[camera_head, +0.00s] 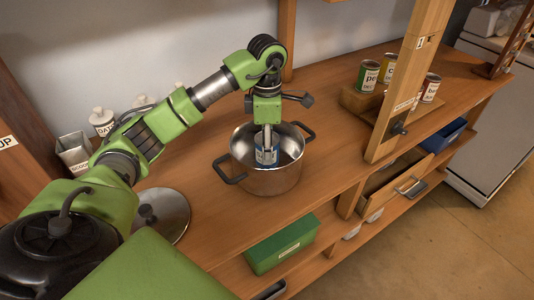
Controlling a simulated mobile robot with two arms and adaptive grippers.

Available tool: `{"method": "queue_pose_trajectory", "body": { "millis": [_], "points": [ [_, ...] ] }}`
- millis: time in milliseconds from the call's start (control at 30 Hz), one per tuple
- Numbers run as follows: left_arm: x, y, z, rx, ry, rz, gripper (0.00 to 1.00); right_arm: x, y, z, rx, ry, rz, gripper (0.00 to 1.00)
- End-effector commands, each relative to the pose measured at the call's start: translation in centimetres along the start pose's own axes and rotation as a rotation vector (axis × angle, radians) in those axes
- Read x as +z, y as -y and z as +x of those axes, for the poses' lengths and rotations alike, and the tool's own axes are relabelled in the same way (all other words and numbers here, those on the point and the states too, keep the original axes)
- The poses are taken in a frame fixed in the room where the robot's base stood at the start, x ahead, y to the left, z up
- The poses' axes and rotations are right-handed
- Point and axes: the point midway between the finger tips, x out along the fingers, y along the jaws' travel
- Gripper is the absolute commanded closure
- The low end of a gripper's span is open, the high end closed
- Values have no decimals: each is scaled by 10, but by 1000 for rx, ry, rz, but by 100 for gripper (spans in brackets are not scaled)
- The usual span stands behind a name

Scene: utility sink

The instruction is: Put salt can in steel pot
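The steel pot (272,182) stands open on the wooden counter, with two dark side handles. The salt can (266,157), small with a blue and white label, is inside the pot's opening, below my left gripper. My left gripper (267,142) points straight down over the pot, and its fingers reach the can's top and appear closed on it. The near pot wall hides the can's bottom, so I cannot tell whether it touches the pot floor. My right gripper is out of view.
A round metal lid (174,213) lies left of the pot. Several labelled cans (388,68) stand on a wooden riser at the back right, behind a wooden post (408,85). White canisters (102,121) stand at the back left. A green box (283,243) sits on the lower shelf.

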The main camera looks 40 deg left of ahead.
Motion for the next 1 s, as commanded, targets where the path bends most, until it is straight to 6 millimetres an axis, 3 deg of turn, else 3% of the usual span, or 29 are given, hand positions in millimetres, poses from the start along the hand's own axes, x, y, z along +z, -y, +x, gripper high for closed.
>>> {"method": "queue_pose_trajectory", "body": {
  "millis": [200,600,633,667,700,1000],
  "points": [
    [0,1,28,-2,0,1,86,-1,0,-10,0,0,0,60],
    [0,0,36,0,1,1,86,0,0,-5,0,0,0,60],
    [0,1,36,-1,0,2,52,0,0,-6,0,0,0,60],
    [0,1,35,-1,0,2,44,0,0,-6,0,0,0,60],
    [0,1,35,-1,0,2,40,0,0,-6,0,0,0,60],
    [0,1,34,-1,0,2,40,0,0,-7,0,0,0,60]
  ]
}}
